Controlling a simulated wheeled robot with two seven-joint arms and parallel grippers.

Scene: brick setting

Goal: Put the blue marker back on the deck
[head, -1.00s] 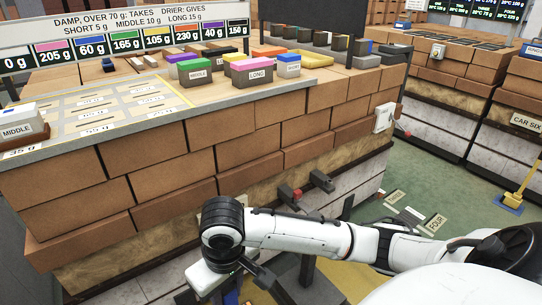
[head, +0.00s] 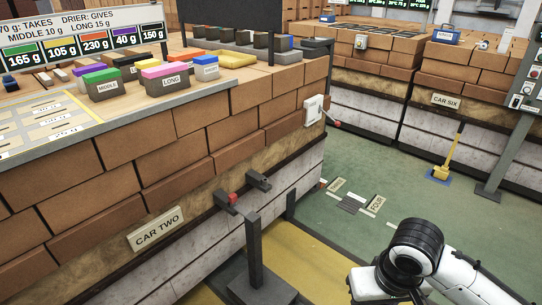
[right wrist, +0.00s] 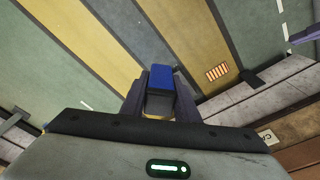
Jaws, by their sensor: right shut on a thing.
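My right gripper (right wrist: 160,98) is shut on the blue marker (right wrist: 161,76), a small block with a blue top and a greyish lower part, seen between the dark fingers in the right wrist view. Green and yellow floor shows beyond it. In the head view my right wrist is at the bottom right, away from the brick car, and the fingers and marker are out of the picture. My left gripper is not in view.
Green (head: 107,76), pink LONG (head: 168,78) and blue-topped (head: 206,67) blocks stand on the car's top beside a yellow tray (head: 232,59). A dark post (head: 262,265) and a red-tipped fitting (head: 230,200) stick out by the car's side.

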